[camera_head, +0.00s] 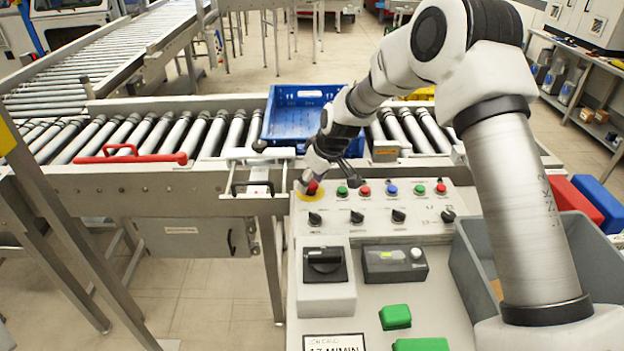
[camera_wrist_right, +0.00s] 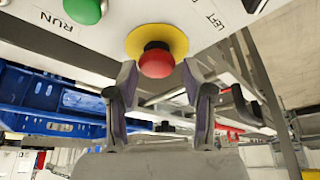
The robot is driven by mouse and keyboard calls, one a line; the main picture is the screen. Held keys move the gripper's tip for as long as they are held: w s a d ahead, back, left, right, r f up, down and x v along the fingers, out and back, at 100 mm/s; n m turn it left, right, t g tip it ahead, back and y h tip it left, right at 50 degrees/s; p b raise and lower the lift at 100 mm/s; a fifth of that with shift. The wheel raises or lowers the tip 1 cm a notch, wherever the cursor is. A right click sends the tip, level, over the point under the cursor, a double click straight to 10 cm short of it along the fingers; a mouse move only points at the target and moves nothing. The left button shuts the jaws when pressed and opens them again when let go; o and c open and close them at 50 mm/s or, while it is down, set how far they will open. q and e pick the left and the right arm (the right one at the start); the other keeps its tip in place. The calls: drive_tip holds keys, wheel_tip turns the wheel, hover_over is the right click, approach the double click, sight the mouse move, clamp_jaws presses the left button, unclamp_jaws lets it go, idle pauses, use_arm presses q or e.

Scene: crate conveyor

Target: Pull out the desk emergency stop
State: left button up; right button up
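The desk emergency stop (camera_head: 313,187) is a red mushroom button on a yellow disc at the desk panel's upper left corner. In the right wrist view the red button (camera_wrist_right: 156,61) shows large at the top middle, with its yellow disc (camera_wrist_right: 178,34) behind it. My right gripper (camera_head: 308,184) reaches down to the button from above and partly covers it. In the wrist view the fingers of my right gripper (camera_wrist_right: 158,80) are spread, with the tips on either side of the button and visible gaps; I see no contact. My left gripper is not in view.
Green, red and blue buttons (camera_head: 392,190) sit in a row right of the stop, with black knobs (camera_head: 357,216) below. A blue crate (camera_head: 285,124) stands on the roller conveyor (camera_head: 165,137) behind. A grey bin (camera_head: 470,262) is at the right.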

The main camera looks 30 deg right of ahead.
drive_tip(key=shift+d+f, duration=0.15)
clamp_jaws()
drive_tip(key=shift+w+r+p, duration=0.15)
drive_tip(key=shift+r+p, duration=0.35)
drive_tip(key=shift+r, duration=0.2)
drive_tip(key=shift+o, duration=1)
unclamp_jaws()
drive_tip(key=shift+r, duration=0.1)
drive_tip(key=o, duration=0.3)
drive_tip(key=shift+o, duration=0.2)
drive_tip(key=shift+f, duration=0.2)
drive_tip(key=v, duration=1.2)
